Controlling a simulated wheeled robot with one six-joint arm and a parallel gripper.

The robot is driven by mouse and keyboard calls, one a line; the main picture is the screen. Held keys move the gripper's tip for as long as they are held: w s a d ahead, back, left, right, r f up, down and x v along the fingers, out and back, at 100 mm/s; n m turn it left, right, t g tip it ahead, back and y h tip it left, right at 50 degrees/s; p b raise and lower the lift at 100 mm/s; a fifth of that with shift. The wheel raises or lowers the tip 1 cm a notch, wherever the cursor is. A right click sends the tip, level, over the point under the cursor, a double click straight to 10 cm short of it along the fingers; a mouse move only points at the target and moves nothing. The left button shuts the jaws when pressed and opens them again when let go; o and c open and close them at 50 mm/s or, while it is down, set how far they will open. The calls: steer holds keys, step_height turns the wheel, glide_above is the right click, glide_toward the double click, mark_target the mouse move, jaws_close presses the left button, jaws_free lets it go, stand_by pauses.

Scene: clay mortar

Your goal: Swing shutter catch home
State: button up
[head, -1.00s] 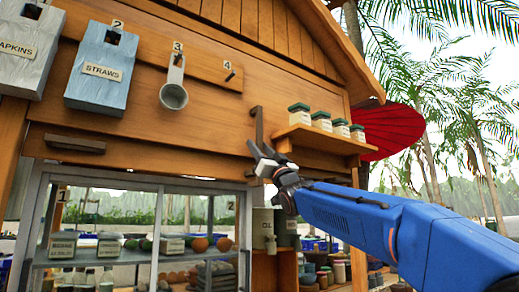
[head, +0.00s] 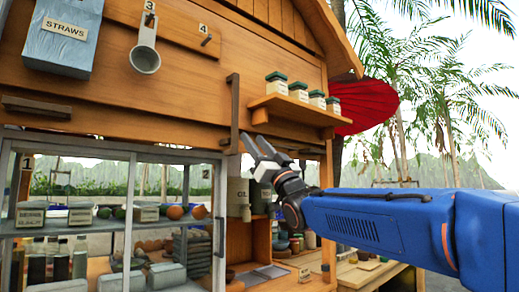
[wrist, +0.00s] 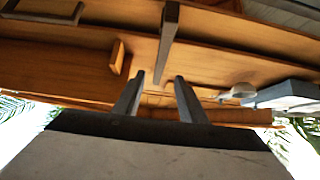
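The shutter catch looks to be the long dark bar (head: 234,115) standing upright on the wooden front of the kiosk, left of the jar shelf. Its lower end reaches the bottom edge of the wooden panel (head: 150,95). In the wrist view the dark bar (wrist: 168,40) shows beyond the fingers, roughly in line with the gap between them. My gripper (head: 256,142) is just right of the bar's lower end, fingers pointing up and left. The wrist view shows its two fingers (wrist: 160,77) apart with nothing between them. I cannot tell whether a finger touches the bar.
A shelf (head: 290,108) with several green-lidded jars juts out above my gripper. A dark handle (head: 37,106) sits on the panel at left. A scoop (head: 145,50) hangs higher up. Below is a glazed case (head: 130,210) with food. Open air lies to the right.

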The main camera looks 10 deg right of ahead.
steer(key=shift+v, duration=1.3)
steer(key=s+d+f+m+g+h, duration=0.2)
steer(key=d+f+h, duration=0.3)
steer(key=f, duration=0.6)
steer(key=s+d+f+m+g+h, duration=0.2)
steer(key=d+f+h, duration=0.25)
steer(key=f, duration=0.55)
steer(key=s+d+f+m+g+h, duration=0.2)
steer(key=d+f+m+h, duration=0.3)
steer(key=f, duration=0.6)
steer(key=s+d+f+g, duration=0.2)
steer(key=s+f+g, duration=0.1)
steer(key=s+f, duration=0.6)
steer(key=s+d+f+n+g, duration=0.1)
steer(key=s+f+g, duration=0.3)
steer(key=s+f, duration=0.5)
steer(key=s+d+f+g, duration=0.3)
steer(key=s+f, duration=0.6)
steer(key=f, duration=0.3)
steer(key=shift+s+n+g+h, duration=0.4)
steer(key=shift+g+h, duration=0.05)
steer(key=shift+g, duration=0.25)
steer(key=shift+f, duration=0.1)
